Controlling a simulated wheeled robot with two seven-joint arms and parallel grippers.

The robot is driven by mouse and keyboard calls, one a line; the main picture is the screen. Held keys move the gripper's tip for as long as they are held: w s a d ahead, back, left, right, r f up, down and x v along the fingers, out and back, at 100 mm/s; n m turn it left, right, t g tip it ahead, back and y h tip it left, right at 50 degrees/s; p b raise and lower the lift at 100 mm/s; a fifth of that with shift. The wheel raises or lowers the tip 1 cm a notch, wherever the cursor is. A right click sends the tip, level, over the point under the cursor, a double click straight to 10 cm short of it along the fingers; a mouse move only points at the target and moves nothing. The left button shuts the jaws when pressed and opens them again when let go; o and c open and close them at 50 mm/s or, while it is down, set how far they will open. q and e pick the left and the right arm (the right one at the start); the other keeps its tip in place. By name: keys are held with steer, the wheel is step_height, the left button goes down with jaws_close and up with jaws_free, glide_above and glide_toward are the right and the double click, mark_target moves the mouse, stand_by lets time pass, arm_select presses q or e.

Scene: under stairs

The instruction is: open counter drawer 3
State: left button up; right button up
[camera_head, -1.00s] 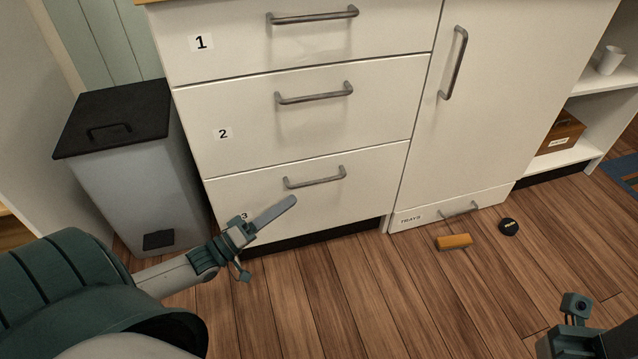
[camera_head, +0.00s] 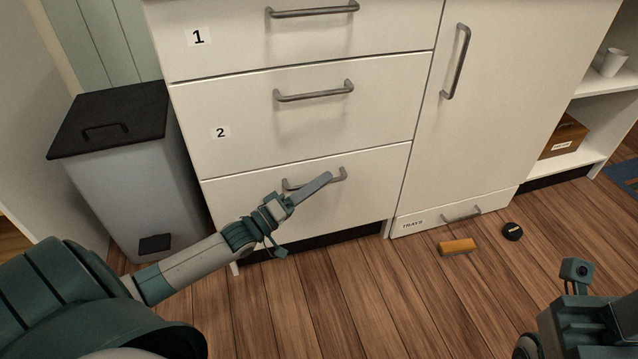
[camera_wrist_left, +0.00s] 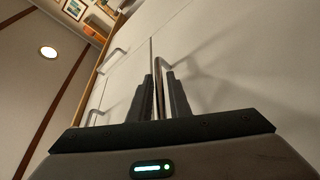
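Counter drawer 3 (camera_head: 365,172) is the lowest white drawer of the counter, and its front is flush and shut. Its grey bar handle (camera_head: 341,177) is partly covered by my left gripper (camera_head: 318,185), which also hides the number label. In the head view the gripper's fingers show edge-on, lying across the handle. In the left wrist view two dark fingers (camera_wrist_left: 160,95) stand apart with a handle bar (camera_wrist_left: 159,66) between them. I see a gap beside the bar. My right arm's end (camera_head: 580,310) shows at the lower right; its fingertips are not visible.
Drawers 1 (camera_head: 240,45) and 2 (camera_head: 240,105) above are shut. A grey bin with black lid (camera_head: 110,115) stands left of the counter. A low TRAYS drawer (camera_head: 430,218) is at right. An orange block (camera_head: 457,246) and black puck (camera_head: 512,231) lie on the floor.

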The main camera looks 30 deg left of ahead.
arm_select(q)
jaws_close()
stand_by(1.4)
